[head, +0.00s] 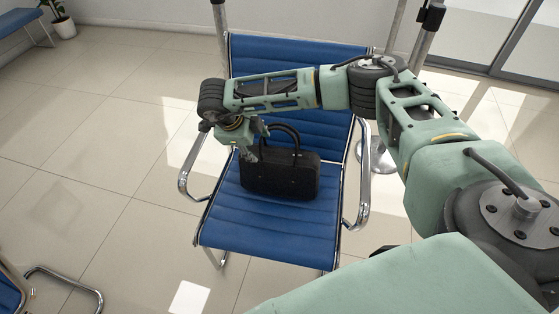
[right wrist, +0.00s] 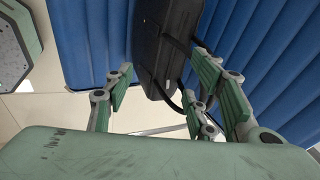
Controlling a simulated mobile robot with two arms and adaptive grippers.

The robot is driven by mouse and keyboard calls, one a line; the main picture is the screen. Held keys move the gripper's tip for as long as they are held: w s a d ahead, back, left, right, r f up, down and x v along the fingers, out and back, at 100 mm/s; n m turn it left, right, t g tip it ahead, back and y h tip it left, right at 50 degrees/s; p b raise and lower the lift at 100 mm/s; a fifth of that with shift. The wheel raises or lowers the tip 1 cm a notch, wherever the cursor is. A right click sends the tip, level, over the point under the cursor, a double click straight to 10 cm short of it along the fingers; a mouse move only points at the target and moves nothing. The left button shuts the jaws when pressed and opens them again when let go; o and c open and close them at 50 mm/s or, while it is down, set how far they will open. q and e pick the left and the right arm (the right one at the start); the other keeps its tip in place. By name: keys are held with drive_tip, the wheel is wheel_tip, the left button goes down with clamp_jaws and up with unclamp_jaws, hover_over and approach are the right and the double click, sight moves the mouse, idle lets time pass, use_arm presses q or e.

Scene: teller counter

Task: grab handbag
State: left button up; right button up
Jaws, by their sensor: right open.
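The black handbag (head: 282,176) stands upright on the seat of a blue chair (head: 268,222), with its handle arched up. My right gripper (head: 252,152) is at the upper left of the bag, close to the handle, and points down. In the right wrist view the bag (right wrist: 160,50) shows at the top centre, with its dark handle (right wrist: 178,100) reaching down toward the fingers. The fingers of my right gripper (right wrist: 165,95) are spread apart, with the handle between or beside them; I cannot tell which. My left gripper does not show.
The chair has chrome armrests (head: 363,175) on both sides of the seat. Metal posts stand behind it. Another blue chair (head: 8,295) shows at the lower left. A plant (head: 58,18) and a bench (head: 20,20) are at the far left. The tiled floor left of the chair is clear.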

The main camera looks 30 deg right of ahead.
drive_tip(key=w+d+r+h, duration=0.1)
drive_tip(key=d+r+h, duration=0.25)
drive_tip(key=d, duration=0.35)
drive_tip(key=p+x, duration=0.1)
drive_tip(key=x, duration=0.5)
drive_tip(key=shift+w+f+y, duration=0.3)
drive_tip(key=shift+w+y, duration=0.05)
drive_tip(key=shift+y, duration=0.1)
drive_tip(key=shift+a, duration=0.15)
clamp_jaws()
drive_tip(key=shift+s, duration=0.1)
